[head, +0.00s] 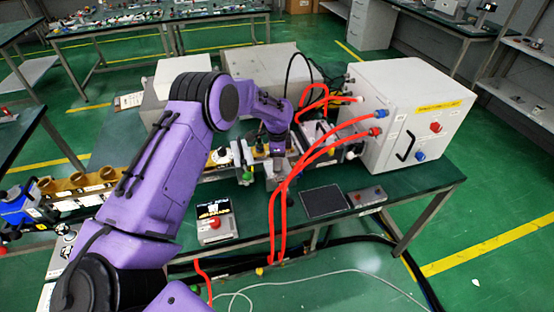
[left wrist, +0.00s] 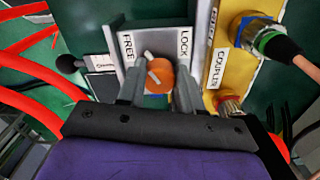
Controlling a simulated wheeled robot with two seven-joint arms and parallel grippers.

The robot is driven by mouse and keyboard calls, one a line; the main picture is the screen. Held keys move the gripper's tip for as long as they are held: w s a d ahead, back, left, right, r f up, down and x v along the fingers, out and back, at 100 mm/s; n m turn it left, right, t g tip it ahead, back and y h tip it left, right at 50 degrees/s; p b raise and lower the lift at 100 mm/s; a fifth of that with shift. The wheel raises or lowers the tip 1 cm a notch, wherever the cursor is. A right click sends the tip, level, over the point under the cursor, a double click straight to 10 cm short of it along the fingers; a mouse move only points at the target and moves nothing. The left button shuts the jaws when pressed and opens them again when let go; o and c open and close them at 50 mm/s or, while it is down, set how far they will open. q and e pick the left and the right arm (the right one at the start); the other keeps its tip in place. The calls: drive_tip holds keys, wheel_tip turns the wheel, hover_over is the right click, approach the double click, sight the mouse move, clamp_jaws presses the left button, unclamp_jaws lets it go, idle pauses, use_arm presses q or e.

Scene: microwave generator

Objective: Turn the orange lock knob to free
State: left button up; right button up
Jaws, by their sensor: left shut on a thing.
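The orange lock knob (left wrist: 160,76) shows in the left wrist view on a pale plate (left wrist: 157,42). The plate reads FREE on its left and LOCK on its right. A pale bar on the knob tilts up and slightly left, nearer the FREE side. My left gripper (left wrist: 160,88) has one grey finger on each side of the knob and is shut on it. In the head view my left gripper (head: 276,146) is down at the bench equipment, and I cannot make out the knob there. My right gripper is not in view.
A yellow coupler panel (left wrist: 232,75) with a cable plug stands right of the knob. A white cabinet (head: 405,112) with red hoses (head: 300,165) is right of my arm. A black pad (head: 324,202) and a small red-button box (head: 215,222) lie near the bench's front edge.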

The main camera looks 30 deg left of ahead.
use_arm(q)
drive_tip(key=shift+w+r, duration=0.15)
drive_tip(key=o, duration=1)
wheel_tip(320, 180, up, 10)
drive_tip(key=b, duration=0.2)
drive_tip(key=shift+r+b, duration=0.25)
drive_tip(key=shift+b, duration=0.15)
drive_tip(key=shift+f, duration=0.1)
